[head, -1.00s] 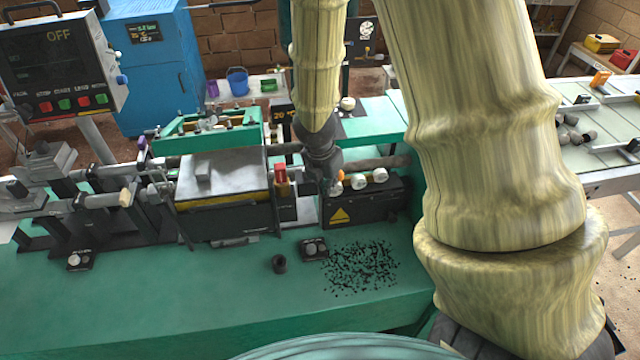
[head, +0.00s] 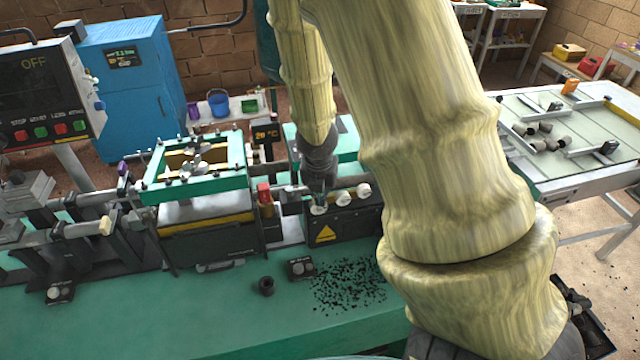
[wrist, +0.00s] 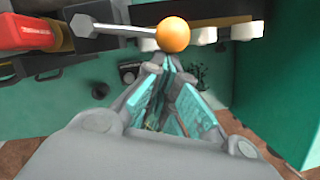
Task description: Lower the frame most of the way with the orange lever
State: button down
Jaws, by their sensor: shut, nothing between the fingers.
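The green frame (head: 237,180) lies roughly level above the grey block with a yellow band (head: 205,222), with small clamps along its bars. A gap between frame and block is hard to judge. The lever is a silver rod with an orange ball knob (wrist: 173,35), at the top of the wrist view. In the head view the knob is hidden by my gripper (head: 320,203). My gripper's fingertips (wrist: 170,62) are shut and empty, close below the knob in the wrist view. I cannot tell whether they touch it.
A dark box with white knobs (head: 344,197) and a yellow warning sign stands beside my gripper. A red-handled part (head: 264,193) is left of it. Black granules (head: 348,287) and a dark ring (head: 267,286) lie on the green bench. The bench front is mostly clear.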

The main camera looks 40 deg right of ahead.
jog(key=shift+s+a+f, duration=0.1)
jog(key=s+a+r+p, duration=0.2)
jog(key=a+r, duration=0.3)
jog(key=r, duration=0.4)
jog(key=shift+s, duration=0.9)
